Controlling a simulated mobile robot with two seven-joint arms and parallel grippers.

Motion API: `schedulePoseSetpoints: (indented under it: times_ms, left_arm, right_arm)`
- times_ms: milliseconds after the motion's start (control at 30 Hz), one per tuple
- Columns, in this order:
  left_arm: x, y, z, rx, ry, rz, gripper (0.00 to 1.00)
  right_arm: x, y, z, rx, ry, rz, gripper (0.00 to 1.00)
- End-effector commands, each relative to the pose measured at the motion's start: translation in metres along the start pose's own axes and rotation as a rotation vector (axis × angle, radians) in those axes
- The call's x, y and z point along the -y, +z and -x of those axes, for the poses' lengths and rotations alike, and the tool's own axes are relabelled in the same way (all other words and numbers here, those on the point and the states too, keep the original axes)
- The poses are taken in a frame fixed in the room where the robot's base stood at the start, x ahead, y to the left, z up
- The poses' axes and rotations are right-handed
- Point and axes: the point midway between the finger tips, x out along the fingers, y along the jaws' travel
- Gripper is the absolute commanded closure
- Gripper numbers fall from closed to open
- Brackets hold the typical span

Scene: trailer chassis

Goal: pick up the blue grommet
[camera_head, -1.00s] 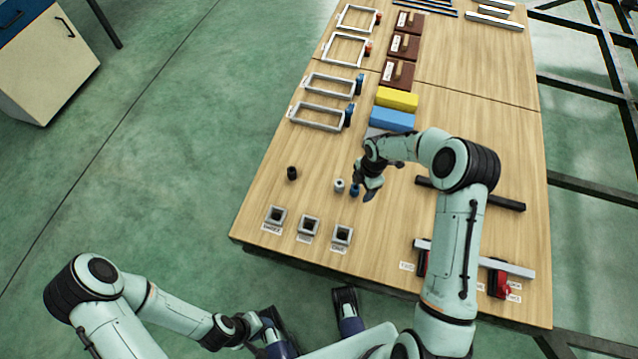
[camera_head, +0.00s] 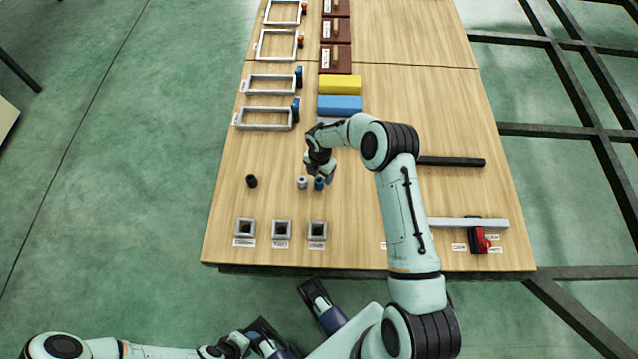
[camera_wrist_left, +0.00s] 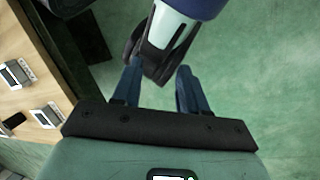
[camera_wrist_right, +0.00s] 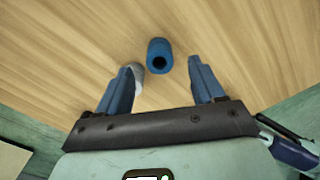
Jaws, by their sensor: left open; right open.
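The blue grommet (camera_head: 319,184) stands on the wooden table, just right of a grey grommet (camera_head: 302,183). In the right wrist view the blue grommet (camera_wrist_right: 160,54) is a short tube with a dark hole, lying ahead of and between the open fingers. My right gripper (camera_head: 322,178) is open and empty, close above the blue grommet; I cannot tell the exact gap. The grey grommet (camera_wrist_right: 134,72) is partly hidden behind the left finger there. My left gripper (camera_wrist_left: 158,82) is open and empty, off the table's front edge over the floor.
A black grommet (camera_head: 251,181) stands further left. Three labelled square sockets (camera_head: 281,230) sit along the front edge. A blue block (camera_head: 340,104) and a yellow block (camera_head: 340,84) lie behind the gripper. A grey bar with a red clamp (camera_head: 478,236) is at front right.

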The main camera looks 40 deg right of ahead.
Motion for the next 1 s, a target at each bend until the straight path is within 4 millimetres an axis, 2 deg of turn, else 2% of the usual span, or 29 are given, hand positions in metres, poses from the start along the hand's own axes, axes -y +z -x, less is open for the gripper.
schedulePoseSetpoints:
  times_ms: [33, 200, 467, 500, 667, 1000]
  left_arm:
    - [0.001, -0.003, -0.003, -0.008, -0.001, 0.001, 0.57]
    - [0.003, -0.013, -0.008, -0.034, -0.002, 0.003, 0.57]
    - [0.003, -0.014, -0.008, -0.039, -0.002, 0.004, 0.57]
    - [0.003, -0.014, -0.008, -0.039, -0.002, 0.004, 0.57]
    - [0.003, -0.014, -0.008, -0.038, -0.002, 0.004, 0.57]
    - [0.003, -0.013, -0.007, -0.036, -0.002, 0.003, 0.57]
  right_arm:
    - [0.001, -0.002, -0.011, -0.003, -0.003, 0.001, 0.33]
    - [0.000, -0.002, -0.036, -0.002, -0.003, 0.000, 0.33]
    - [0.000, -0.002, -0.041, 0.000, 0.000, -0.001, 0.33]
    - [0.000, -0.002, -0.041, 0.000, 0.000, -0.001, 0.39]
    - [0.000, -0.002, -0.041, -0.001, -0.001, 0.000, 0.91]
    - [0.000, -0.002, -0.039, -0.001, 0.000, 0.000, 0.93]
